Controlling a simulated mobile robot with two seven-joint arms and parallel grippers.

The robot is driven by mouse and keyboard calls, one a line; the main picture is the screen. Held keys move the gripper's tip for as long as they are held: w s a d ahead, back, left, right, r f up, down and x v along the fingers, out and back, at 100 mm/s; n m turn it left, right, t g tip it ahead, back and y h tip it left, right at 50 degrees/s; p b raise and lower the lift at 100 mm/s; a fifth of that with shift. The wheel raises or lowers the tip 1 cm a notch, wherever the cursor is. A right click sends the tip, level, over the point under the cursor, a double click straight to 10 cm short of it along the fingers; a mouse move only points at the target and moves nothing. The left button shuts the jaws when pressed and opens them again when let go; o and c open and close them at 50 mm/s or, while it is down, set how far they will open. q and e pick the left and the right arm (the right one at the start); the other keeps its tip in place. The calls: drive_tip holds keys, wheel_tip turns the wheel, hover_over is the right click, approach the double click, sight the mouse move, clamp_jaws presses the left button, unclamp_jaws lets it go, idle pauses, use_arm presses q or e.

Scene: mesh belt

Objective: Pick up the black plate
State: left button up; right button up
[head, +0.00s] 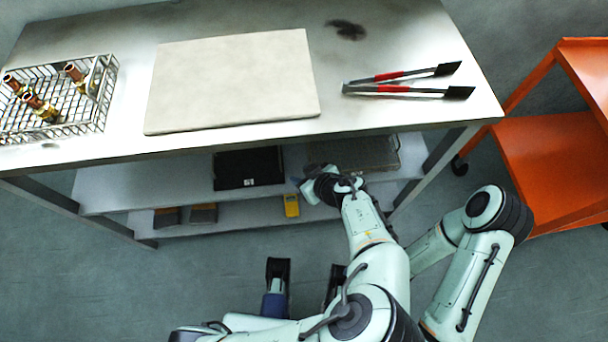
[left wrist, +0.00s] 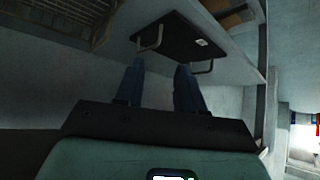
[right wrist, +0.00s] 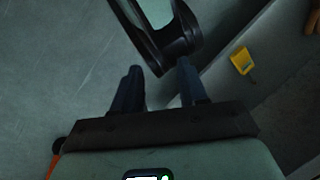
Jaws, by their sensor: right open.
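The black plate (head: 248,168) lies on the upper of the lower shelves, under the worktop. In the left wrist view, the plate (left wrist: 176,38) shows beyond the fingertips, with two metal handles on its near side. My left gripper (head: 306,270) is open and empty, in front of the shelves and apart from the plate. In that view its fingers (left wrist: 155,82) are spread with a clear gap. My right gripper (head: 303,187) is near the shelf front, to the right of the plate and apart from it. Its fingers (right wrist: 160,85) are open and empty.
A yellow device (head: 291,206) is below. The worktop (head: 390,45) overhangs both. It bears a pale board (head: 235,80), tongs (head: 410,90) and a wire basket (head: 100,95). An orange cart (head: 550,165) stands right.

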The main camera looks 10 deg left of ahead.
sight(282, 168)
use_arm(q)
drive_tip(key=b+x, duration=0.3)
drive_tip(key=x, duration=1)
drive_tip(key=shift+a+f, duration=0.15)
drive_tip(key=shift+f, duration=0.05)
use_arm(e)
drive_tip(key=w+d+f+t+h, duration=0.1)
drive_tip(key=w+d+f, duration=0.1)
drive_tip(key=w+f, duration=0.2)
drive_tip(key=shift+w+d+t, duration=0.3)
drive_tip(key=shift+w+d, duration=0.1)
drive_tip(key=shift+w, duration=0.35)
use_arm(q)
clamp_jaws()
